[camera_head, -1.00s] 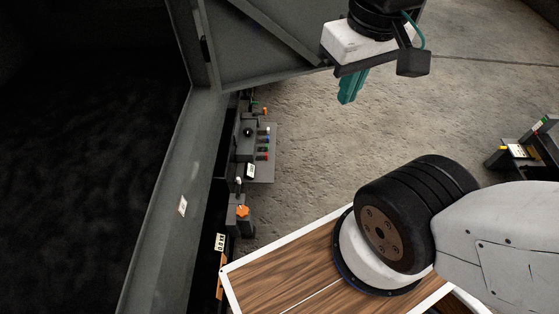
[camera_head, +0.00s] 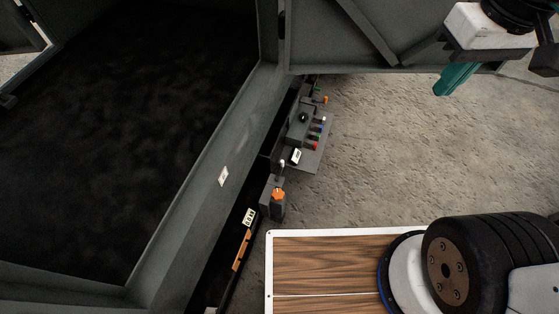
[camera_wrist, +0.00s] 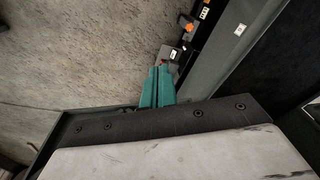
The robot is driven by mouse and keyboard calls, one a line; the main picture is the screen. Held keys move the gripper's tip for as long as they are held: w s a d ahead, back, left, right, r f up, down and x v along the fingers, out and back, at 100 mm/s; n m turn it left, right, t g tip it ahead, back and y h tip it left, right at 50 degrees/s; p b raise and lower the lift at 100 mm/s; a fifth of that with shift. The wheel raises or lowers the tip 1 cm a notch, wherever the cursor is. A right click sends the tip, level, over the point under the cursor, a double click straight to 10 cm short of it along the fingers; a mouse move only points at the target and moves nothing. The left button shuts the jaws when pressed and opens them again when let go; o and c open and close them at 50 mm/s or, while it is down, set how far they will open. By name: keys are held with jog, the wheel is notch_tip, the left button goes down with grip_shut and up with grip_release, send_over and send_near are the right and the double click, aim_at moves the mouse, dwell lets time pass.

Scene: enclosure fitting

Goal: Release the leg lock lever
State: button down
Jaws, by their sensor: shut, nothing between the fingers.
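My gripper (camera_head: 441,91) shows its teal fingers at the upper right of the head view, over bare floor and in front of the grey door panel. Its fingers (camera_wrist: 158,70) lie together in the wrist view, shut and empty. An orange-topped control (camera_head: 278,194) stands on a dark block along the enclosure's outer edge. A smaller orange-tipped control (camera_head: 325,100) is farther back. I cannot tell which is the leg lock lever. My gripper is well to the right of both and touches neither. An orange part (camera_wrist: 187,23) also shows near the top of the wrist view.
A grey panel with coloured knobs (camera_head: 314,146) projects from the edge between the orange controls. The dark enclosure has a grey sill (camera_head: 205,190). An orange-brown bar (camera_head: 241,250) lies along its outside. The grey door panel (camera_head: 335,45) stands behind. Floor right of the controls is clear.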

jog(key=w+a+f+n+y, duration=0.1)
jog(key=w+a+f+n, duration=0.25)
jog(key=w, duration=0.45)
jog(key=w+a+f+n+g+y, duration=0.1)
jog(key=w+a+f+n, duration=0.2)
jog(key=w, duration=0.5)
jog(key=w+a+f+n+y, duration=0.15)
jog(key=w+a+f, duration=0.3)
jog(key=w, duration=0.45)
jog(key=w+a+f+n, duration=0.2)
jog(key=w+f, duration=0.2)
jog(key=f, duration=0.4)
jog(key=w+a+f+n, duration=0.3)
jog(key=w+f, duration=0.2)
jog(key=f, duration=0.3)
jog(key=a+f+n, duration=0.2)
jog(key=f+n, duration=0.1)
jog(key=f, duration=1.5)
jog(key=s+a+f+n+g, duration=0.1)
jog(key=a+f+n, duration=0.2)
jog(key=f, duration=1.6)
jog(key=shift+s, duration=0.3)
jog(key=shift+a+f+h, duration=0.1)
jog(key=shift+f+h, duration=0.1)
jog(key=shift+h, duration=0.05)
jog(key=x, duration=0.9)
jog(key=shift+a+f, duration=0.15)
jog(key=shift+f, duration=0.2)
